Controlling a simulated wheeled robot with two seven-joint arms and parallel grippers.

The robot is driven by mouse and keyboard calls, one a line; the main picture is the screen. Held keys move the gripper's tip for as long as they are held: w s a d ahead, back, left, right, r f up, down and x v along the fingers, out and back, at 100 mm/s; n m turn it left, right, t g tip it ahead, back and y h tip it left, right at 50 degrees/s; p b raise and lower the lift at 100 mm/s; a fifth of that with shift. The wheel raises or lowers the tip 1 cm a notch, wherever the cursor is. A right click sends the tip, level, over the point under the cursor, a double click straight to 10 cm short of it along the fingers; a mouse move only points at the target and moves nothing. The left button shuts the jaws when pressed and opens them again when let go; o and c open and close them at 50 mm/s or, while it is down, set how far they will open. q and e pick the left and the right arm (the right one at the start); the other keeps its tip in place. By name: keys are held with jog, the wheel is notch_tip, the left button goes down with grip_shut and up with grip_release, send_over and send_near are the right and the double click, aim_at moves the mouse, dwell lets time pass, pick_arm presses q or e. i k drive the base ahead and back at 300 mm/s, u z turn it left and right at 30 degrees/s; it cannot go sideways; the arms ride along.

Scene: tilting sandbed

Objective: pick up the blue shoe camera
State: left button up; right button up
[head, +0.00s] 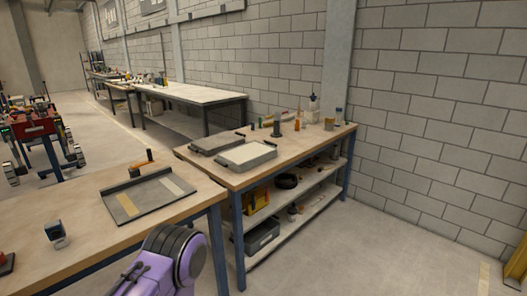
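A small dark device with a pale, bluish face (55,233) stands on the near wooden bench at the lower left. It may be the blue shoe camera, but it is too small to be sure. No gripper is near it. A purple and dark grey link of my arm shows at the bottom, in front of the bench edge. Neither of my grippers shows in the head view.
A second bench (228,181) carries shallow grey trays (247,156) and several bottles, with loaded shelves below. Open floor (330,250) lies at the right.

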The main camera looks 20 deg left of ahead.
aim_at(55, 231)
jog(key=u, duration=0.9)
jog(key=i, duration=0.95)
jog(key=u, duration=0.75)
